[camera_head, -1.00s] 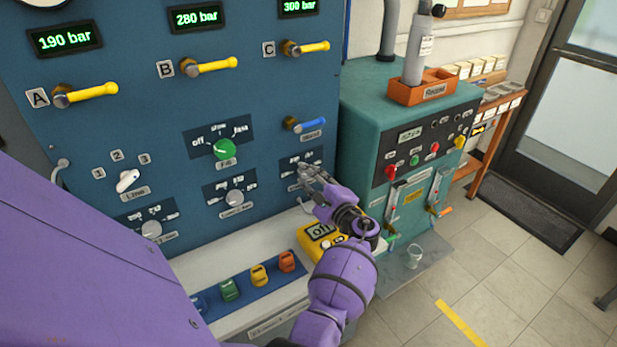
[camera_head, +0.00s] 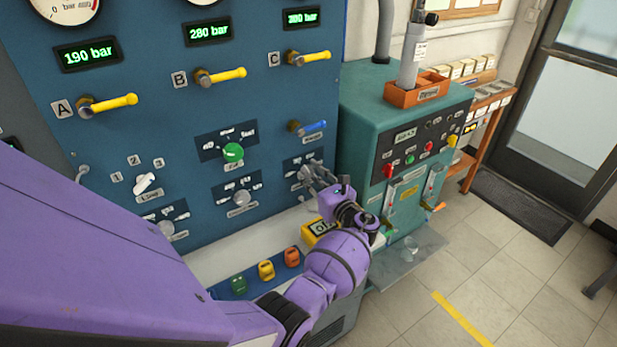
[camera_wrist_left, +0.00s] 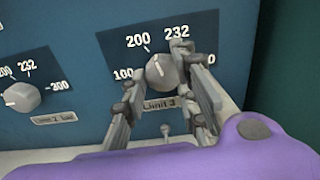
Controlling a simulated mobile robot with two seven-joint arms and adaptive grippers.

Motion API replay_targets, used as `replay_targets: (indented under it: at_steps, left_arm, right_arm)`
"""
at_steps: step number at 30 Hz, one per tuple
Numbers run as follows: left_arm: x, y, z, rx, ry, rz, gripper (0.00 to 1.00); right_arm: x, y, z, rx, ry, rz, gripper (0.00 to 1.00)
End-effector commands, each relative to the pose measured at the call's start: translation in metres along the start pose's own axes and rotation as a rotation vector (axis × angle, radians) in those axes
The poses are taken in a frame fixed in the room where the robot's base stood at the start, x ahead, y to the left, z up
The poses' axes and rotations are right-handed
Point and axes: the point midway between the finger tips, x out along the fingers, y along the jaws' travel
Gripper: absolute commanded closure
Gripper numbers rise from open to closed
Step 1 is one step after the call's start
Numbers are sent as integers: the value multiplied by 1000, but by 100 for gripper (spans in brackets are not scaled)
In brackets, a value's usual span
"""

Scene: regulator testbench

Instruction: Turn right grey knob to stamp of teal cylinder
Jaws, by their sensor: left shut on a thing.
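The right grey knob (camera_wrist_left: 160,72) is on the blue panel above a label reading "Limit 3". Its dial shows 100, 200 and 232; the last number at right is partly covered by a finger. The knob's pale mark points up and slightly left, near 200. My left gripper (camera_head: 312,178) is at this knob, and the left wrist view shows its two fingers (camera_wrist_left: 168,88) shut on the knob's sides. A grey-looking cylinder (camera_head: 410,62) stands in an orange box; its white label is too small to read. My right gripper is not in view.
A second grey knob (camera_wrist_left: 22,97) is to the left. A blue lever (camera_head: 312,128) is above the gripped knob. A yellow device (camera_head: 318,231) and several coloured plugs (camera_head: 266,270) lie on the ledge below. A teal cabinet (camera_head: 358,110) stands right.

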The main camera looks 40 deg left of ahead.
Motion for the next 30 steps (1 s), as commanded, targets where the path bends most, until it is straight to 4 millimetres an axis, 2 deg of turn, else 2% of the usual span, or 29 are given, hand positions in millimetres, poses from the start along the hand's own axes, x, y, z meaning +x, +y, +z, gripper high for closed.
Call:
replay_targets:
  at_steps: [1,18,30]
  left_arm:
    - [0,6,-6,52,9,11,99]
    - [0,6,-5,559,12,10,99]
    - [0,6,-3,740,13,10,99]
  right_arm:
    - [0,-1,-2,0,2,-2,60]
    - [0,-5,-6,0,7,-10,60]
    - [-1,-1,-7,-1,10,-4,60]
